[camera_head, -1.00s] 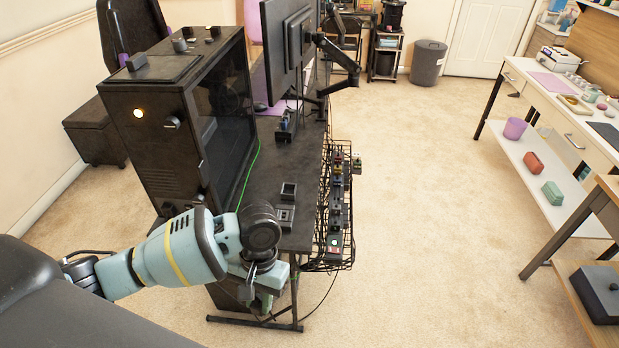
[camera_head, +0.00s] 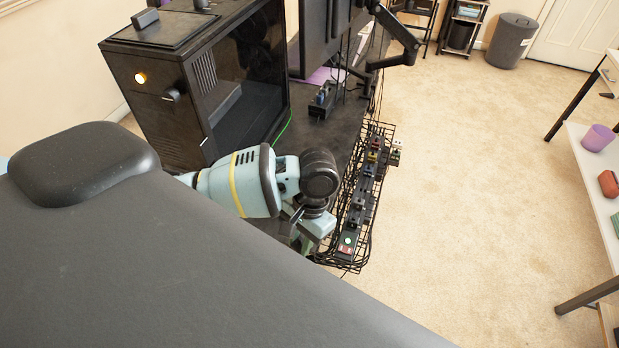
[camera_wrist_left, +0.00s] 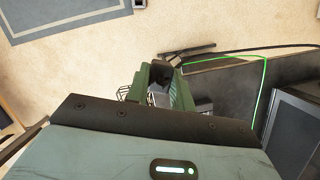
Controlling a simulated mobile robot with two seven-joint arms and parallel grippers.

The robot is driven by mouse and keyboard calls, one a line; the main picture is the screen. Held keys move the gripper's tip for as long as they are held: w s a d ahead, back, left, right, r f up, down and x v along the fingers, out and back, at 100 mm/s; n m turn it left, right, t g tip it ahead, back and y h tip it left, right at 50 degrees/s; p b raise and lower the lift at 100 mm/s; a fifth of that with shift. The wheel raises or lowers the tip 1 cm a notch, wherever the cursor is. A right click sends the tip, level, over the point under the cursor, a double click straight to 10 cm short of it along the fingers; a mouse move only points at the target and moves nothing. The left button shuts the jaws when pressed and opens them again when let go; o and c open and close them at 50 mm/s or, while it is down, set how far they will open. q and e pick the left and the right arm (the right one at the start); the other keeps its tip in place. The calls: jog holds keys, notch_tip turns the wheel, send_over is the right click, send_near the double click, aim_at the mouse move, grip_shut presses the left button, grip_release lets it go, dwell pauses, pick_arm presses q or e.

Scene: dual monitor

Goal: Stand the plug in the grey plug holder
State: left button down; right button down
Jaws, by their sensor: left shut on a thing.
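My left gripper (camera_head: 303,238) is low in front of the desk's near end, beside the wire tray, with its fingers mostly hidden by the wrist in the head view. In the left wrist view its green fingers (camera_wrist_left: 162,86) are shut on a small dark thing (camera_wrist_left: 160,72), apparently the plug; its shape is hard to make out. A small greyish block (camera_wrist_left: 203,104), perhaps the plug holder, sits on the dark desk just right of the fingers. In the head view my arm hides that part of the desk. My right gripper is not in view.
A black wire tray (camera_head: 376,205) with a power strip (camera_head: 362,195) and several plugs hangs along the desk's right edge. A black computer case (camera_head: 170,95) stands left on the desk (camera_head: 335,140), with a monitor (camera_head: 325,35) behind. Carpet to the right is clear.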

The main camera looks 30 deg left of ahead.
pick_arm(q)
jog(key=w+a+m+t, duration=0.3)
jog(key=a+m, duration=0.2)
jog(key=m, duration=1)
jog(key=w+a+m+t, duration=0.3)
jog(key=a+m, duration=0.2)
jog(key=m, duration=1.1)
jog(key=shift+w+a+p, duration=0.2)
jog(key=shift+a+p, duration=0.2)
jog(key=shift+p, duration=0.05)
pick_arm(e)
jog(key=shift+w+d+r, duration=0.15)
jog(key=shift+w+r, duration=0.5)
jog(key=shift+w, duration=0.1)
pick_arm(q)
jog(key=shift+w+f, duration=0.1)
